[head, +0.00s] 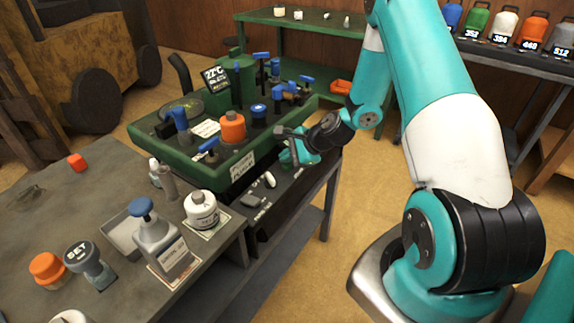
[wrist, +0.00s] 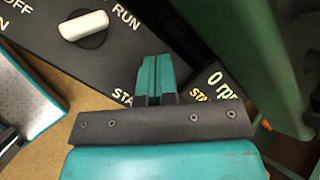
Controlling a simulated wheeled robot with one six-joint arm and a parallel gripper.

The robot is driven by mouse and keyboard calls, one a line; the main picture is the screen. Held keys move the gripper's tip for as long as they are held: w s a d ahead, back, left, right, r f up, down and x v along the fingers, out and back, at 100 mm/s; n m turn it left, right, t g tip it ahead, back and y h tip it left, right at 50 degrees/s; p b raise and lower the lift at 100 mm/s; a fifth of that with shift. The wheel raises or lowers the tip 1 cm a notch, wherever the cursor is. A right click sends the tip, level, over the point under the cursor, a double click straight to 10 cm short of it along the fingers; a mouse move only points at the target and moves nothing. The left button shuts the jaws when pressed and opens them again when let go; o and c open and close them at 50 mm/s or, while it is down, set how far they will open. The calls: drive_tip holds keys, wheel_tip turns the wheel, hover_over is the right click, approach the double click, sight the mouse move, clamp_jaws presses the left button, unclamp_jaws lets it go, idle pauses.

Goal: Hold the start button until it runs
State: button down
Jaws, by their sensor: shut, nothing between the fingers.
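My gripper (wrist: 157,68) is shut and empty, its teal fingertips together over the black control panel (wrist: 60,50). In the head view my gripper (head: 288,156) is at the front right of the green machine (head: 240,172). The start button itself is not visible; a partly covered label reading "STA" (wrist: 123,98) lies beside the fingers, which hide the spot there. I cannot tell whether the fingertips touch the panel. A white rotary knob (wrist: 84,26) lies between OFF and RUN, one end towards RUN. A display (wrist: 222,82) reads "0 rpm".
A grey bench (head: 105,215) with bottles and stamps stands at left. A shelf of coloured bottles (head: 505,52) is at the back right. Open floor lies right of the machine.

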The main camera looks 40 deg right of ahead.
sight(287, 165)
drive_tip(key=shift+f+b, duration=0.3)
drive_tip(key=shift+f, duration=0.2)
idle(0.6)
drive_tip(key=shift+r, duration=0.15)
idle(0.5)
drive_tip(key=shift+r+p, duration=0.85)
drive_tip(key=shift+p, duration=0.05)
wheel_tip(287, 165, up, 5)
drive_tip(key=p, duration=0.4)
